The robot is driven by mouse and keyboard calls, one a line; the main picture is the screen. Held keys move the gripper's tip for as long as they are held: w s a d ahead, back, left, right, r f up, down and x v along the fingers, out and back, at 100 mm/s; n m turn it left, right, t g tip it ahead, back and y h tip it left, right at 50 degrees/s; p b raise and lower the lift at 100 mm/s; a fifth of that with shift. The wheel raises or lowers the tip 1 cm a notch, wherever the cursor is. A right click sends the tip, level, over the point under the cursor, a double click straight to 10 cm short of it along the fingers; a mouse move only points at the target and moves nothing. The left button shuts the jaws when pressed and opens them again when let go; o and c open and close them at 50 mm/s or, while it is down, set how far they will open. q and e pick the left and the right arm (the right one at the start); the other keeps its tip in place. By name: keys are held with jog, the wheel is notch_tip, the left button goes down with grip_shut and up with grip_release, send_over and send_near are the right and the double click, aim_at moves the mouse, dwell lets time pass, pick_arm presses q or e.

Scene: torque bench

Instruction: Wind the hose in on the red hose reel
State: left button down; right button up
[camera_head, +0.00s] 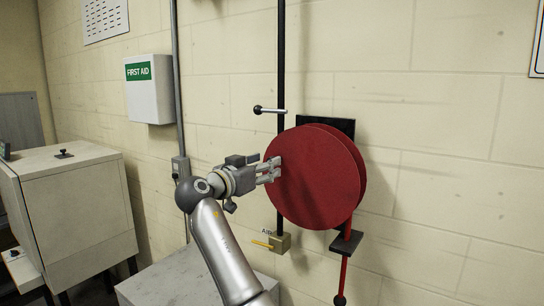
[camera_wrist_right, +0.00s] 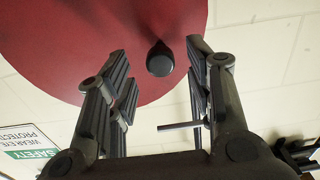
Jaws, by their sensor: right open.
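The red hose reel (camera_head: 318,190) is a large red disc on a black wall plate (camera_head: 346,127). The red hose (camera_head: 343,278) hangs below it through a dark bracket (camera_head: 346,243), with a dark ball (camera_head: 340,300) low on it. My right gripper (camera_head: 275,170) is at the left part of the reel's face. In the right wrist view the gripper (camera_wrist_right: 160,75) is open, and a round black knob (camera_wrist_right: 160,60) shows between the fingertips, against the red disc. No finger visibly touches the knob. The gripper hides the knob in the head view. My left gripper is not in view.
A black pipe (camera_head: 281,60) with a knobbed lever (camera_head: 270,110) runs close to the reel's left; a yellow-handled AIR valve (camera_head: 281,243) is at its bottom. A first aid box (camera_head: 150,90) and grey cabinet (camera_head: 75,210) are left.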

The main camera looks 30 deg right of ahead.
jog(key=p+x, duration=0.1)
jog(key=x, duration=0.2)
jog(key=shift+w+d+r, duration=0.1)
jog(key=shift+d, duration=0.15)
jog(key=shift+w+d, duration=0.2)
jog(key=shift+d, duration=0.05)
jog(key=shift+c, duration=0.5)
grip_shut()
